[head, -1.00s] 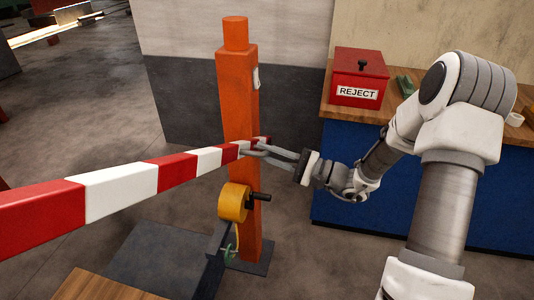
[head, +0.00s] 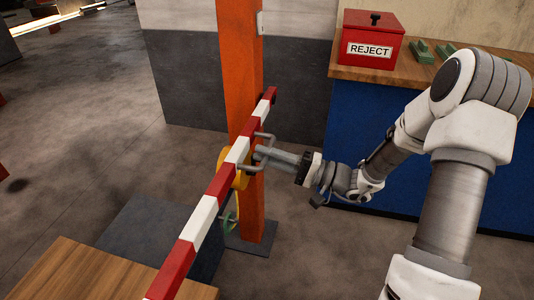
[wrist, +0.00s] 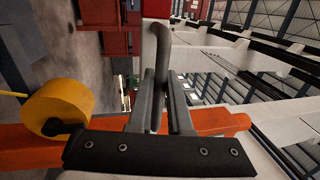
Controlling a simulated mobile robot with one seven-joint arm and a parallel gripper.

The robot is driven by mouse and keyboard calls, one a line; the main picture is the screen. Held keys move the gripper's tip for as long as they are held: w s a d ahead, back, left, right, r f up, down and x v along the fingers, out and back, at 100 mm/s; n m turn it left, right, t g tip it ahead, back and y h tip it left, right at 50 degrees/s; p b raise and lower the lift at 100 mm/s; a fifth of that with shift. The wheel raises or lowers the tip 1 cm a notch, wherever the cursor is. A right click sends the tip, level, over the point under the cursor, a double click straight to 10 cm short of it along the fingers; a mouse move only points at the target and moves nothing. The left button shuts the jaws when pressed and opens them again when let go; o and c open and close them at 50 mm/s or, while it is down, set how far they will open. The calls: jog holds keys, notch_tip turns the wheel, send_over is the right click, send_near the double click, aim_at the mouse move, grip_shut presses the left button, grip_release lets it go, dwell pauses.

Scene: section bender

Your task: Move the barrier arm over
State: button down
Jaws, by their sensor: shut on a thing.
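The red-and-white striped barrier arm (head: 205,214) runs from the lower middle of the head view up to the right, in front of the orange post (head: 240,70). A grey bar handle (head: 266,136) stands out from its side near the post. My gripper (head: 262,155) reaches in from the right and is shut on this handle. In the wrist view the handle (wrist: 163,42) comes down between the two fingers (wrist: 163,95). A yellow drum (head: 224,158) shows partly behind the barrier arm; it also shows in the wrist view (wrist: 62,103).
A blue bench (head: 400,180) with a wooden top stands at the right, holding a red REJECT box (head: 370,50) and green pieces (head: 422,52). A wooden top (head: 75,275) and a dark block (head: 140,235) are at lower left.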

jog(key=shift+f+n+b, duration=0.3)
jog(key=shift+f, duration=0.5)
jog(key=c, duration=0.8)
grip_release()
jog(key=shift+c, duration=0.2)
jog(key=shift+d, duration=0.1)
jog(key=p+v, duration=0.3)
jog(key=v, duration=1.4)
jog(key=shift+d+p, duration=0.2)
jog(key=shift+p, duration=0.1)
